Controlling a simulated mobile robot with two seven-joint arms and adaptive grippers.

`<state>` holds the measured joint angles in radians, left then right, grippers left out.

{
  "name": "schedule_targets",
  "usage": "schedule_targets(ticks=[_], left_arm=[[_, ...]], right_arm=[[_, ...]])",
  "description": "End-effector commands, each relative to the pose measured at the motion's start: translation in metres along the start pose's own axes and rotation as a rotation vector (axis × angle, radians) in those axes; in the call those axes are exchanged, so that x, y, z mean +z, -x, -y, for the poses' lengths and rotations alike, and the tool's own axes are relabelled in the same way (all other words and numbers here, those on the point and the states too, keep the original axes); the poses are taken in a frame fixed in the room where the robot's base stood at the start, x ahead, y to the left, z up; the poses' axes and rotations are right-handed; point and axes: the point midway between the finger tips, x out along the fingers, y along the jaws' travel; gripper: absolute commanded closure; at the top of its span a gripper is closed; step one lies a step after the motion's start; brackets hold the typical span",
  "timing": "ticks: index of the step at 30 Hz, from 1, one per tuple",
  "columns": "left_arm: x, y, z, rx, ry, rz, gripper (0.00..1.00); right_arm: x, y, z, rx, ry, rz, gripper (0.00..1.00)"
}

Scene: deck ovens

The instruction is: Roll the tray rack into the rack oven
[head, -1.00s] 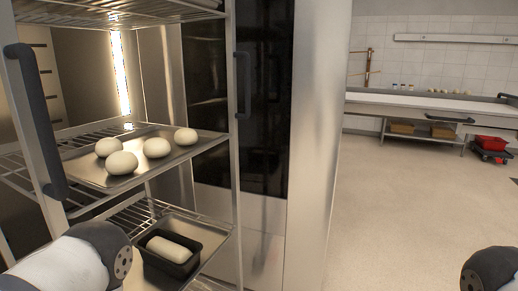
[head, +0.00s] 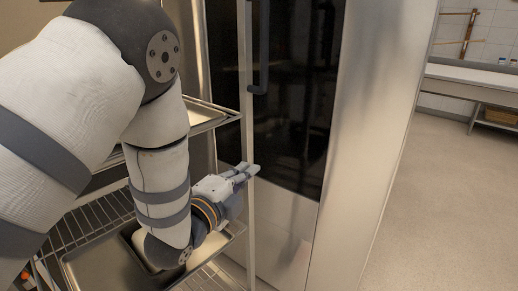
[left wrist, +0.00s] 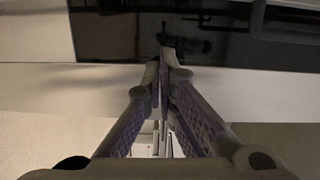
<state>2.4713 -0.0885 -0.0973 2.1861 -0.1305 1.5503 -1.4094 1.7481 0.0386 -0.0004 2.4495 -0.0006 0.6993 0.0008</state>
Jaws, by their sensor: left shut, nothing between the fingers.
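The tray rack (head: 249,225) stands close at the left of the head view, with wire shelves and its right upright post in sight. The oven's steel front with dark glass (head: 305,100) is behind the rack. My right gripper is out of view.
An upper tray (head: 205,117) shows partly behind my arm, and a lower tray (head: 95,265) sits on a shelf below. A steel side panel (head: 375,110) bounds the oven. Open floor (head: 440,200) lies to the right, with a worktable (head: 470,80) at the back.

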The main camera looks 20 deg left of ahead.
Motion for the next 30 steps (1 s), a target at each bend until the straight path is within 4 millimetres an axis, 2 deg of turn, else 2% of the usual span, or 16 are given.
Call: schedule_targets(ticks=[2,5,17,21,24,30], left_arm=[[-0.001,-0.005,0.009,-0.031,-0.031,-0.006,1.0],[-0.001,-0.017,0.01,-0.034,-0.035,-0.007,1.0],[-0.001,-0.102,0.008,-0.027,-0.031,-0.005,1.0],[0.022,-0.108,0.013,-0.028,-0.03,-0.002,1.0],[0.032,-0.111,0.014,-0.029,-0.03,-0.004,1.0],[0.038,-0.112,0.013,-0.027,-0.031,-0.005,1.0]], right_arm=[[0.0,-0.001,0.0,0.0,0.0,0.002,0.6],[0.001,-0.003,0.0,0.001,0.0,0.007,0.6],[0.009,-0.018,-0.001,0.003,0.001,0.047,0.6],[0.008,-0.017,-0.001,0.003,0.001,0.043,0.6],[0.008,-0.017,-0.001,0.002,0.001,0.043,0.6],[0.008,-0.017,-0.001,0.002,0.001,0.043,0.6]])
